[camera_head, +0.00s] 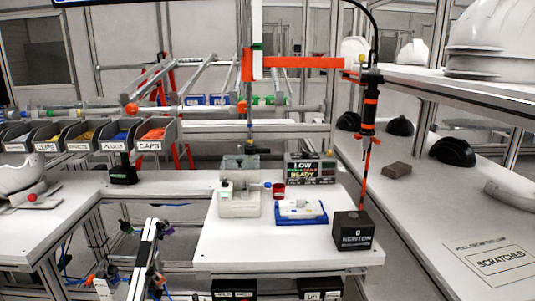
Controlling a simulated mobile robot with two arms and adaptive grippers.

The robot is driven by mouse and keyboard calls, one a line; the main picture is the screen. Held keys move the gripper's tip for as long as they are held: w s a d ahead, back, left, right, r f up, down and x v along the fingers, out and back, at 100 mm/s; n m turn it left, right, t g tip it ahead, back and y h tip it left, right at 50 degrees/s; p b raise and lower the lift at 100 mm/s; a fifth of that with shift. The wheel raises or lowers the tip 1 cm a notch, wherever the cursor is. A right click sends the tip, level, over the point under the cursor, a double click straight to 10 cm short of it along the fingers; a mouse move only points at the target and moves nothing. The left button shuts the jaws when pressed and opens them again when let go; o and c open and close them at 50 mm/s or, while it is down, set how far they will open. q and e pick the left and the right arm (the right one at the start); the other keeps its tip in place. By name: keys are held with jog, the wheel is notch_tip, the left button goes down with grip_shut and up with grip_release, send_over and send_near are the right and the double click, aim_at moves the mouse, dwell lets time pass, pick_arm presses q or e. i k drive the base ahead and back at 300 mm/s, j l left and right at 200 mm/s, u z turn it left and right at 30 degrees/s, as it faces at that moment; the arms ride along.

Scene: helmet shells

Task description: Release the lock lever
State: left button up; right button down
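A small red piece (279,190) sits just right of that tip. Which of these is the lock lever, and its position, I cannot tell at this size. Neither of my grippers can be made out in this view.
A blue tray (301,219), a black box (353,231) and a lit status display (310,168) stand near the fixture. A hanging driver (369,112) is above the table's right side. Labelled bins (155,146) line the left. A shelf (470,85) holds white helmets.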

aim_at(89, 279)
jog(key=i+j+u, duration=0.1)
jog(key=j+u, duration=0.25)
jog(key=i+j+u, duration=0.1)
jog(key=u, duration=0.25)
jog(key=i+j+u, duration=0.2)
jog(key=u, duration=0.15)
